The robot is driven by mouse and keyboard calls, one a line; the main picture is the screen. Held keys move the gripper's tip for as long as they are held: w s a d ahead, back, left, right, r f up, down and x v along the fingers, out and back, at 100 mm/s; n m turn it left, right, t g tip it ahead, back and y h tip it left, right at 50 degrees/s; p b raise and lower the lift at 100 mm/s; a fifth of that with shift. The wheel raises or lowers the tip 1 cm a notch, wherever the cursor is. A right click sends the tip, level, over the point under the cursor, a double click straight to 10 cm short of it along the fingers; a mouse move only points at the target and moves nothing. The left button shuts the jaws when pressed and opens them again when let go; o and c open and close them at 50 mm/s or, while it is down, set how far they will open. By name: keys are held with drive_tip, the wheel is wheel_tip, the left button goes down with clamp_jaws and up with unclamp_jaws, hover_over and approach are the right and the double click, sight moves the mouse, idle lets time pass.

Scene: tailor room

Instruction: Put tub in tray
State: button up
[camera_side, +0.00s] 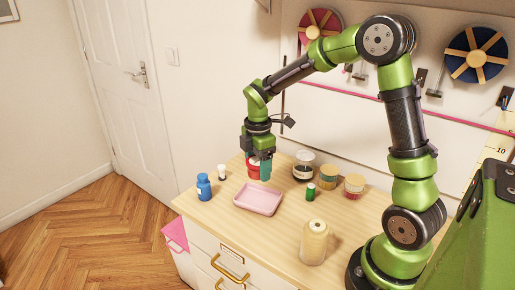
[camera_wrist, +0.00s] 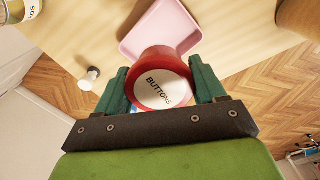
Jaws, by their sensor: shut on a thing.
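The red tub (camera_wrist: 160,88) with a white "BUTTONS" lid is between the two fingers of my gripper (camera_wrist: 161,90), which is shut on it. In the side view the tub (camera_side: 252,168) is partly hidden by my gripper (camera_side: 258,170). The pink tray (camera_side: 258,198) lies on the wooden counter, in front of the tub in the side view. In the wrist view the tray (camera_wrist: 160,18) is just beyond the tub, which overlaps its near edge in the picture. The tray looks empty. I cannot tell whether the tub touches the counter.
A blue bottle (camera_side: 204,187) and a small white-topped item (camera_side: 222,172) stand left of the tray. A green battery-like cylinder (camera_side: 310,192), jars (camera_side: 328,176) and a dark jar (camera_side: 303,167) stand to the right. A thread spool (camera_side: 314,243) stands near the front edge.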

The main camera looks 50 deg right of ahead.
sight(258, 200)
wheel_tip(258, 200, down, 10)
drive_tip(key=shift+r, duration=0.25)
idle(0.3)
drive_tip(key=o, duration=1)
drive_tip(key=shift+f, duration=0.15)
drive_tip(key=shift+o, duration=0.2)
